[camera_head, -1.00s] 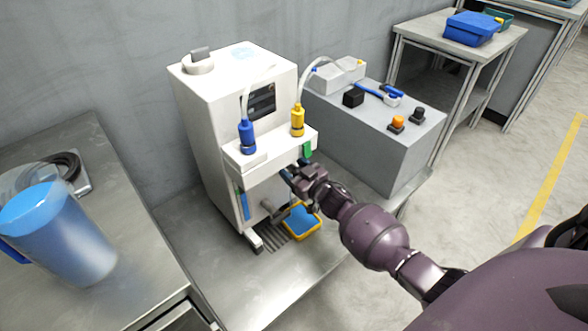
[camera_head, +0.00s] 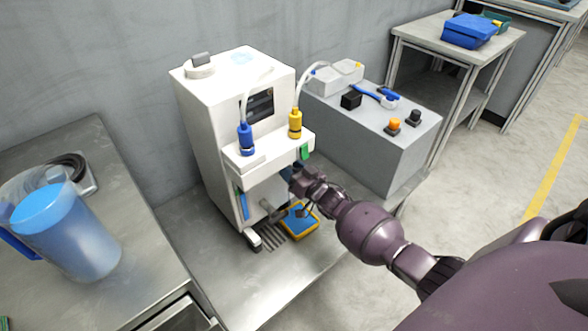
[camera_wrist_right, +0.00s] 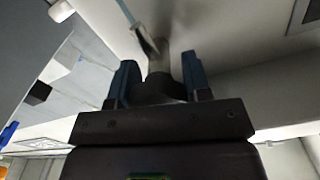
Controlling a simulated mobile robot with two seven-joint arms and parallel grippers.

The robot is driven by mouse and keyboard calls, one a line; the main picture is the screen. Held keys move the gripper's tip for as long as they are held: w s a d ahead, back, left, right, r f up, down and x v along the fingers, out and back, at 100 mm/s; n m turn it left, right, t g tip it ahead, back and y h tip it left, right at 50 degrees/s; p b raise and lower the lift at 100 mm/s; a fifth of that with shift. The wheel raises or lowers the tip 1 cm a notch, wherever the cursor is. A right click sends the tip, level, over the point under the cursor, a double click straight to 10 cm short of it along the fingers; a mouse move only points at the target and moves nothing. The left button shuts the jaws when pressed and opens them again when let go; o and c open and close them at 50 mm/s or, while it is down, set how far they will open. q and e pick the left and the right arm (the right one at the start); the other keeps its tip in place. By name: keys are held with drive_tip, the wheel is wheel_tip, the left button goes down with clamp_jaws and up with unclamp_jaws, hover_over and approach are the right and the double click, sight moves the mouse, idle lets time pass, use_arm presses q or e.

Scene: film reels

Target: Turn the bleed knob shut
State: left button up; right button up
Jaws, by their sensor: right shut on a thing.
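The white machine (camera_head: 215,115) stands on the metal bench, with a blue-capped bottle (camera_head: 246,140) and a yellow-capped bottle (camera_head: 295,125) on its front ledge. My right gripper (camera_head: 291,177) reaches under that ledge at the machine's front. In the right wrist view its two blue fingers (camera_wrist_right: 158,78) are closed around a dark round knob (camera_wrist_right: 157,90) on a grey metal stem (camera_wrist_right: 153,52). The gripper hides the knob in the head view. My left gripper does not show.
A blue tray with a yellow rim (camera_head: 299,221) sits below the gripper. A grey box (camera_head: 380,140) with small orange and black knobs stands to the right. The bench front is mostly clear.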

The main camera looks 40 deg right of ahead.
drive_tip(key=m, duration=0.2)
drive_tip(key=shift+m, duration=0.4)
drive_tip(key=shift+d+m, duration=0.1)
drive_tip(key=shift+m, duration=0.8)
drive_tip(key=m, duration=0.2)
drive_tip(key=shift+f+m, duration=0.15)
drive_tip(key=shift+m, duration=0.25)
drive_tip(key=m, duration=0.3)
drive_tip(key=shift+f+m, duration=0.15)
drive_tip(key=shift+m, duration=0.15)
drive_tip(key=m+b, duration=0.1)
drive_tip(key=m, duration=0.1)
drive_tip(key=shift+f+m, duration=0.1)
drive_tip(key=shift+m, duration=0.2)
drive_tip(key=m+b, duration=0.1)
drive_tip(key=m, duration=0.2)
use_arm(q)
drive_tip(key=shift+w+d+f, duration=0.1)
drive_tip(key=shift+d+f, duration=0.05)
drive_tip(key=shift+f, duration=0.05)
use_arm(e)
drive_tip(key=shift+m, duration=0.3)
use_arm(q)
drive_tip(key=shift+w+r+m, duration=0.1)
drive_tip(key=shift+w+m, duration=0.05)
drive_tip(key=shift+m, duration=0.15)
